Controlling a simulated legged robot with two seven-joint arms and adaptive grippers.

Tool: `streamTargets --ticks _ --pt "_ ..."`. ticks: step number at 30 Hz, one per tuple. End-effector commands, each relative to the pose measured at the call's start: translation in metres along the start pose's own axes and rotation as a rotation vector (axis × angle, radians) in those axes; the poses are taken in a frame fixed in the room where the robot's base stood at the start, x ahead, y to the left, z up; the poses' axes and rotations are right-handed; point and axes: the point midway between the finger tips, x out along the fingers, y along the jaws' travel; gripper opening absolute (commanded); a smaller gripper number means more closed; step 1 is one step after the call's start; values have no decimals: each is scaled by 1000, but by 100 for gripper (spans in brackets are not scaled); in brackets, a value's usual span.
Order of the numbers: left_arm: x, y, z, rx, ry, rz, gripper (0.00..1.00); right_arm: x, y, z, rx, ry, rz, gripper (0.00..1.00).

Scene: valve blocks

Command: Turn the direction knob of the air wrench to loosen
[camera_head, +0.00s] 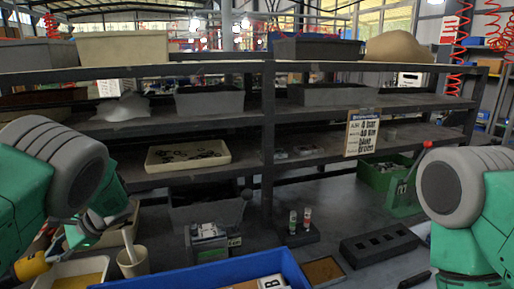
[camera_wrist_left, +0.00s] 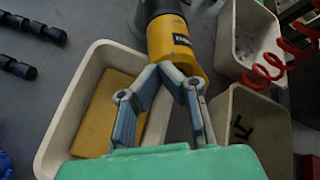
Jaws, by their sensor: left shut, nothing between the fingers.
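The air wrench (camera_wrist_left: 172,42) has a yellow body with a black section at the top of the left wrist view. Part of the yellow tool (camera_head: 32,266) also shows at the lower left of the head view. My left gripper (camera_wrist_left: 170,70) is shut and empty, its fingertips meeting right at the lower end of the yellow body. I cannot tell whether they touch it. In the head view the left gripper (camera_head: 92,224) is small and partly hidden by my arm. The direction knob cannot be made out. My right gripper is out of view.
A white bin with a yellow bottom (camera_wrist_left: 75,88) lies below the left gripper. Other pale bins (camera_wrist_left: 252,103) stand to the right, beside a red coiled hose (camera_wrist_left: 285,62). In the head view a blue tray (camera_head: 215,277) is in front and a dark shelf rack (camera_head: 268,150) stands behind.

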Motion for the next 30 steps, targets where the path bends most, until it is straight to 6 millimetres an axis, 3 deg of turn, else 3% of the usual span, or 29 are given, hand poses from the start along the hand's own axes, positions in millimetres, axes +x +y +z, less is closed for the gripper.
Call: streamTargets --ticks 7,22,30 --pt "-6 2 6 -2 -1 -1 0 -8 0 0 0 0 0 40" --pt "-51 3 -22 -1 1 -2 0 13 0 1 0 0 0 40" --pt "-57 2 -23 -1 -1 0 0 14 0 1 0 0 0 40"
